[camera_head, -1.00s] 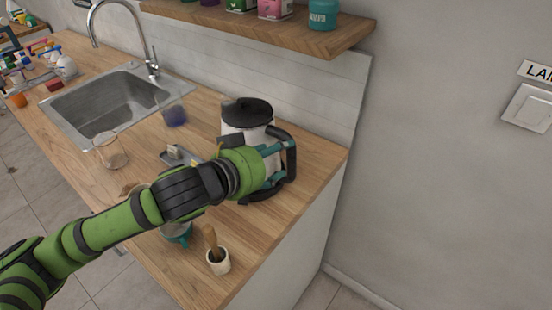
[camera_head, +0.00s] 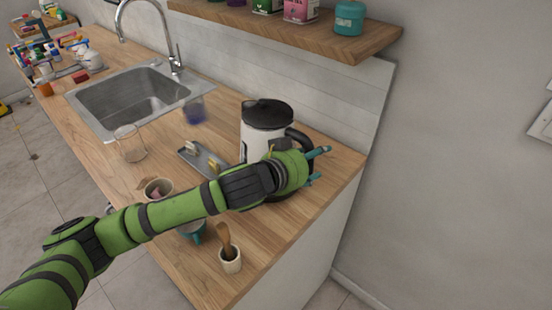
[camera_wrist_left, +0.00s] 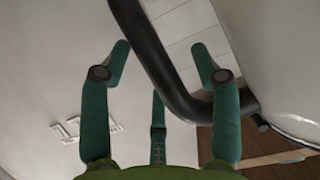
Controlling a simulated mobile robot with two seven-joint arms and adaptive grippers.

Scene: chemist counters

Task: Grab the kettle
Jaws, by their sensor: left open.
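The kettle (camera_head: 263,128) is white with a black lid and a black handle, and stands upright at the counter's far right end. My left gripper (camera_head: 318,165) is open at the kettle's handle side, in front of it. The green wrist hides the kettle's lower part. In the left wrist view, the black handle (camera_wrist_left: 150,55) passes between the open teal fingers (camera_wrist_left: 160,75), apart from the left one. The white kettle body (camera_wrist_left: 270,60) fills the right. Whether any finger touches the kettle is unclear. My right gripper is not in view.
A cup with a wooden pestle (camera_head: 230,258), a teal cup (camera_head: 193,231) and a small tray (camera_head: 203,160) are near my arm. A glass beaker (camera_head: 130,143) stands by the sink (camera_head: 130,100). A wooden shelf (camera_head: 340,45) hangs above; a wall is right.

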